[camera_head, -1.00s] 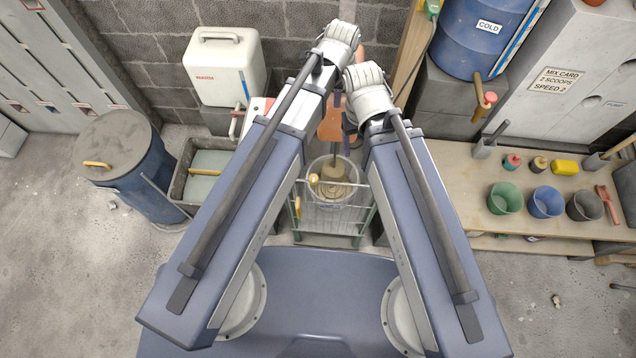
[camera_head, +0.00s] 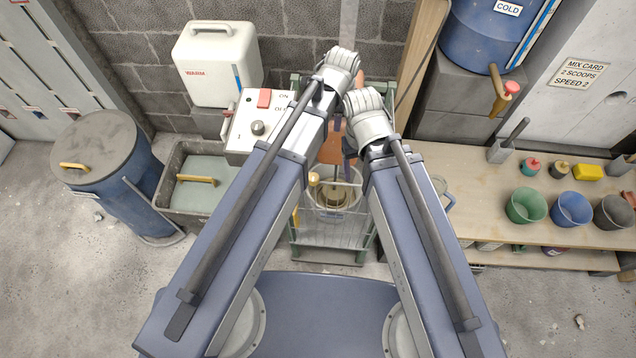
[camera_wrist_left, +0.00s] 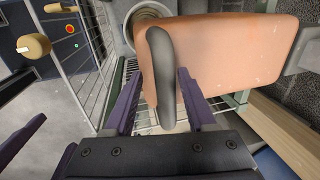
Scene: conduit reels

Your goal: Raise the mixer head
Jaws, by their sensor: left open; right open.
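The mixer head is an orange body (camera_wrist_left: 215,50) with a grey bar handle (camera_wrist_left: 165,75) in the left wrist view. My left gripper (camera_wrist_left: 158,98) is open, with its purple fingers on either side of the handle. In the head view a small part of the orange head (camera_head: 332,150) shows between my arms, above the mixing bowl (camera_head: 338,215) in its wire guard. My right gripper (camera_head: 349,147) is open close beside the head, mostly hidden by its own arm. The rest of the mixer head is hidden behind my arms.
A white control box (camera_head: 243,128) with a red switch and dark knob stands left of the mixer. A blue lidded barrel (camera_head: 125,195) and a grey trough (camera_head: 185,218) are farther left. A wooden bench (camera_head: 480,190) with several cups is at right.

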